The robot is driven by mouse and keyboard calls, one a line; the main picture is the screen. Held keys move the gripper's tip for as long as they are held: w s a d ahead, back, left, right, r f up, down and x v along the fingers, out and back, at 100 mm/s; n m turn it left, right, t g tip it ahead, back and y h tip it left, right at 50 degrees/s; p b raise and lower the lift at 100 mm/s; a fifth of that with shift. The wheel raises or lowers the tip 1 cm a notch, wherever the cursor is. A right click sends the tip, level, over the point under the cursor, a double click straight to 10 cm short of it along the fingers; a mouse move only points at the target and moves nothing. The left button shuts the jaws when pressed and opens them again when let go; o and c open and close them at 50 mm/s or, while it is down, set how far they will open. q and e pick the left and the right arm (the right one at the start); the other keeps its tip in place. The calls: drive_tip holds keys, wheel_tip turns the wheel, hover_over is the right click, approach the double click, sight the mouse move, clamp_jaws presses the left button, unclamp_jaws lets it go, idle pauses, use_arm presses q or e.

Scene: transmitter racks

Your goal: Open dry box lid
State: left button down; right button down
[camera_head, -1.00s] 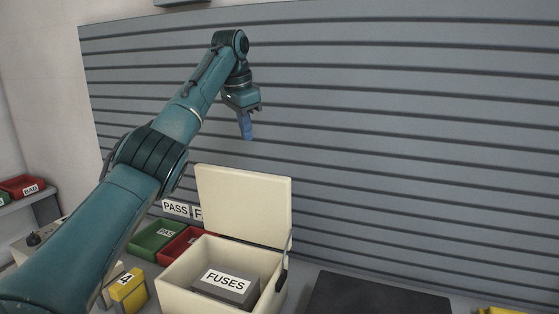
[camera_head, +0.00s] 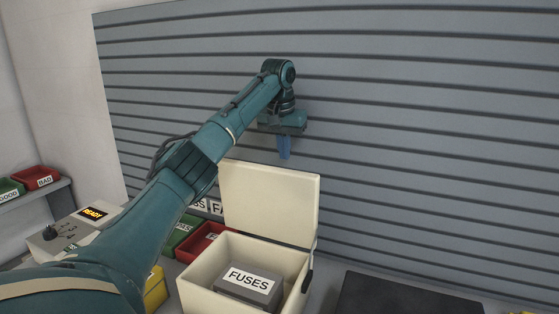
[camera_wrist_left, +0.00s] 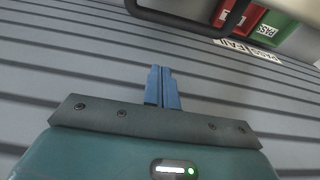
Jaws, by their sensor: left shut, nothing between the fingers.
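The cream dry box (camera_head: 207,275) stands on the bench in the head view. Its lid (camera_head: 269,203) stands upright at the back, so the box is open. A grey block labelled FUSES (camera_head: 248,289) lies inside. My left gripper (camera_head: 285,156) is above and behind the raised lid, in front of the slatted wall, pointing down. Its blue fingers (camera_wrist_left: 162,88) are together with nothing between them in the left wrist view. It is apart from the lid. My right gripper is not in view.
Green (camera_head: 184,236) and red (camera_head: 203,243) bins stand left of the box, partly behind my arm. A device reading READY (camera_head: 93,214) is farther left. A dark flat panel (camera_head: 400,298) lies right of the box. The grey slatted wall (camera_head: 430,150) closes off the back.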

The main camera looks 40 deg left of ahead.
use_arm(q)
drive_tip(key=shift+s+d+f, duration=0.25)
drive_tip(key=shift+s+f, duration=0.2)
drive_tip(key=shift+s, duration=0.4)
drive_tip(key=shift+s+d+f, duration=0.25)
drive_tip(key=shift+s+f, duration=0.2)
drive_tip(key=shift+s, duration=0.35)
